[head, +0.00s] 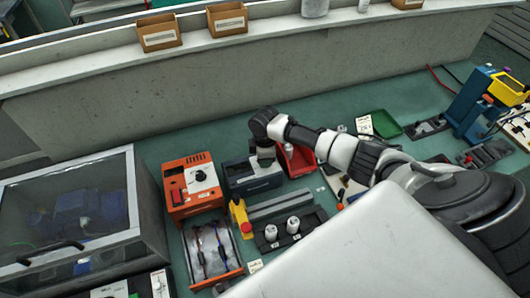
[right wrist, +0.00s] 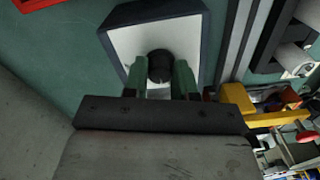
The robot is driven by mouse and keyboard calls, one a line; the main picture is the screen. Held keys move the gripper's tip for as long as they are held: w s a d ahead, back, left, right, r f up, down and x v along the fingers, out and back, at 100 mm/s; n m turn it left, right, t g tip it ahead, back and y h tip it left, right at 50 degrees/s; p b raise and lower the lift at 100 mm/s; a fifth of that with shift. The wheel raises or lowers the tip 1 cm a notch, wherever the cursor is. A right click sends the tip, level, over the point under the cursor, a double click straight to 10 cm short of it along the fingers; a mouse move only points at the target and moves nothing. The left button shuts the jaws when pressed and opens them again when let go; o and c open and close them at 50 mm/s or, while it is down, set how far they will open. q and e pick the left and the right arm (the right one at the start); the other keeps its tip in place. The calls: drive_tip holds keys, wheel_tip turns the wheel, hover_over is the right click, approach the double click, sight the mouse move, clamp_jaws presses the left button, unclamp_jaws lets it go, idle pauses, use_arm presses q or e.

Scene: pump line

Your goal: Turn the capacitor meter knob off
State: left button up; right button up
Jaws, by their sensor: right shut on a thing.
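The capacitor meter (head: 258,182) is a dark blue-grey box on the green bench, right of an orange device. In the right wrist view its light panel in a dark frame (right wrist: 122,38) fills the top middle. A round black knob (right wrist: 160,62) stands on that panel. My right gripper (right wrist: 161,78) is shut on the knob, one greenish finger on each side. In the head view my right gripper (head: 265,158) reaches down onto the meter from above and hides the knob. The knob's pointer and markings cannot be read. My left gripper is not in view.
The orange device (head: 190,185) stands close on the left. A red bin (head: 298,160) is just right of the meter. A yellow part (head: 241,217) and a holder with white cylinders (head: 290,235) are in front. A clear-lidded case (head: 75,220) stands far left.

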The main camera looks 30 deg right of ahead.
drive_tip(key=shift+w+r, duration=0.1)
idle(0.4)
drive_tip(key=o, duration=0.9)
wheel_tip(320, 180, up, 11)
drive_tip(key=shift+f+b, duration=0.1)
drive_tip(key=shift+b, duration=0.8)
